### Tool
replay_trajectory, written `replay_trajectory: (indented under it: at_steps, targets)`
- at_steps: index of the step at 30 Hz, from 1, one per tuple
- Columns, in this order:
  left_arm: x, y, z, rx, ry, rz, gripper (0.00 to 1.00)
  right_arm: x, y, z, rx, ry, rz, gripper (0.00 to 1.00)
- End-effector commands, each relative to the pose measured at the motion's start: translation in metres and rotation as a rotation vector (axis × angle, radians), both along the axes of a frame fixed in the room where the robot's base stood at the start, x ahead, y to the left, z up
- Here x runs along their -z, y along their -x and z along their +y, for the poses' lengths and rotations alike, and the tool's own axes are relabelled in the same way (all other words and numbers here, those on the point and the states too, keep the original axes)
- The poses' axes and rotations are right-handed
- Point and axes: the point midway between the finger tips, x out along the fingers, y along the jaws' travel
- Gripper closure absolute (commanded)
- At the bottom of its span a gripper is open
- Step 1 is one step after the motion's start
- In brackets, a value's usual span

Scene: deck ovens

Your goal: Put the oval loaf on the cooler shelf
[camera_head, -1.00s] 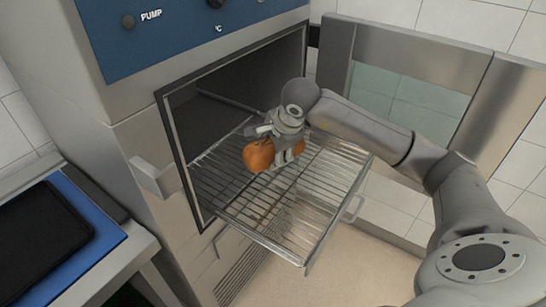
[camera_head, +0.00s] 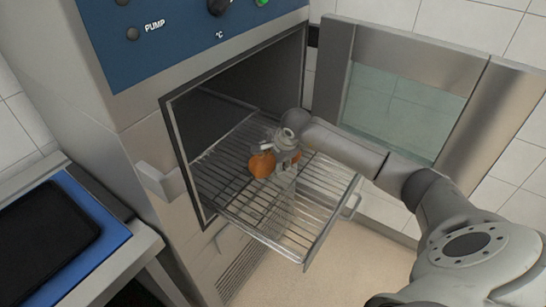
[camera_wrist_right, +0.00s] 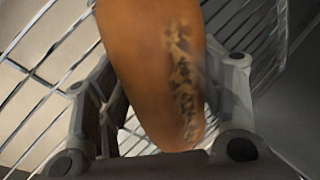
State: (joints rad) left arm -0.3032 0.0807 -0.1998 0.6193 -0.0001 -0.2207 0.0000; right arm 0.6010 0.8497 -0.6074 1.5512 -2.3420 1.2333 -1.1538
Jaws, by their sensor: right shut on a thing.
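The oval loaf (camera_head: 262,164) is orange-brown and sits between the fingers of my right gripper (camera_head: 283,165). In the right wrist view the loaf (camera_wrist_right: 155,70) fills the middle, with a finger on each side, and the right gripper (camera_wrist_right: 160,105) is shut on it. The cooler shelf (camera_head: 300,222) is a wire rack pulled out of the open cooler chamber. The loaf is over the rear part of the rack, near the chamber mouth. I cannot tell whether it touches the wires. My left gripper is not in view.
The cooler door (camera_head: 415,95) with a glass pane stands open at the right. A side table with a blue mat (camera_head: 112,240) and black tray (camera_head: 45,240) is at the left. The front part of the rack is bare.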

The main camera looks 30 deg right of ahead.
Motion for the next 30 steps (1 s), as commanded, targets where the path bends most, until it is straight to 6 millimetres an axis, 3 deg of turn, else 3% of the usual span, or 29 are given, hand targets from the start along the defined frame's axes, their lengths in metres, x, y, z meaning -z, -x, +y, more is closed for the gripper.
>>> replay_trajectory:
  at_steps: [6, 7, 12, 23, 30]
  targets:
    - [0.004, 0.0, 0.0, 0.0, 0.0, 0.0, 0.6, 0.003, 0.0, 0.0, -0.001, 0.001, -0.002, 0.68]
    - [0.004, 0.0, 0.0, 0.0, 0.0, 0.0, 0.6, 0.003, 0.0, 0.0, -0.001, 0.0, 0.0, 0.35]
    - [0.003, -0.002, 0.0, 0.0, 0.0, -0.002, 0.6, 0.002, 0.0, 0.0, -0.001, 0.0, 0.0, 0.16]
    - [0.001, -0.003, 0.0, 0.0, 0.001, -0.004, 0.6, 0.0, 0.0, 0.0, -0.001, 0.0, 0.0, 0.16]
    - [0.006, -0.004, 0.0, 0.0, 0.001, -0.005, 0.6, -0.022, 0.011, 0.0, -0.001, 0.002, -0.004, 0.16]
